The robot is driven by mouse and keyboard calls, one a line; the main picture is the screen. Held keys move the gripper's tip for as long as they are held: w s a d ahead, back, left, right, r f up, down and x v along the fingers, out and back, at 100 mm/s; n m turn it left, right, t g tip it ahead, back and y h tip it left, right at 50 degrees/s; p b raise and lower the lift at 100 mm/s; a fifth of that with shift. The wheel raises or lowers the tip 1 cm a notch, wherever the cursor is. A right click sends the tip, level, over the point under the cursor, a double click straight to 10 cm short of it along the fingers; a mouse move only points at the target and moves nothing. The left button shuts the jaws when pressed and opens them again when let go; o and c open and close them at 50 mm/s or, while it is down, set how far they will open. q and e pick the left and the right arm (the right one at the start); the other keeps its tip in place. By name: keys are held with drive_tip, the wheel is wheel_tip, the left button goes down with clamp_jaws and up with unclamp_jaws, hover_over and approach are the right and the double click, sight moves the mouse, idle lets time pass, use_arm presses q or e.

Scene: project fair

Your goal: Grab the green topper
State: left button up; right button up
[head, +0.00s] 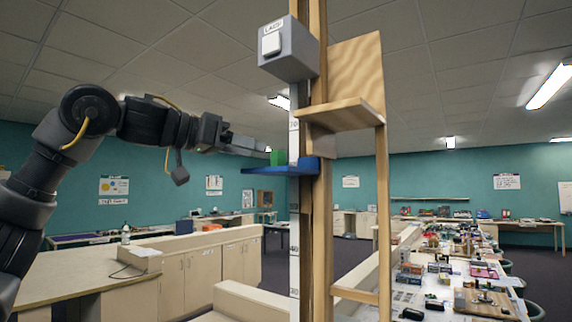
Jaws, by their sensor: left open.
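The green topper (277,158) is a small green block resting on a blue shelf (279,170) that juts left from a tall wooden post (320,220). My left gripper (262,147) reaches in from the left, just above the blue shelf. Its fingers point right and end at or close to the topper; whether they touch it or are around it I cannot tell. The gripper is open. My right gripper is not in view.
A grey box with a white button (290,48) is fixed high on the post, above the shelf. A wooden ledge (345,115) sticks out on the right. A white scale (294,240) runs down the post. Cluttered tables (455,300) stand at the right.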

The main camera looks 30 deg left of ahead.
sight(283, 155)
use_arm(q)
drive_tip(key=p+x, duration=0.1)
drive_tip(key=x, duration=0.1)
drive_tip(key=p+x, duration=0.1)
drive_tip(key=x, duration=0.1)
drive_tip(key=shift+w+d+r, duration=0.1)
drive_tip(key=shift+d+r, duration=0.1)
drive_tip(key=shift+d, duration=0.15)
drive_tip(key=shift+w+d+f, duration=0.1)
drive_tip(key=shift+w+f, duration=0.05)
drive_tip(key=shift+w, duration=0.2)
drive_tip(key=shift+p, duration=0.5)
drive_tip(key=p+x, duration=0.3)
drive_tip(key=x, duration=0.1)
drive_tip(key=shift+p, duration=0.3)
drive_tip(key=shift+w+d+f, duration=0.1)
drive_tip(key=shift+w+f, duration=0.05)
drive_tip(key=shift+w, duration=0.35)
drive_tip(key=shift+s, duration=0.15)
drive_tip(key=shift+c, duration=0.2)
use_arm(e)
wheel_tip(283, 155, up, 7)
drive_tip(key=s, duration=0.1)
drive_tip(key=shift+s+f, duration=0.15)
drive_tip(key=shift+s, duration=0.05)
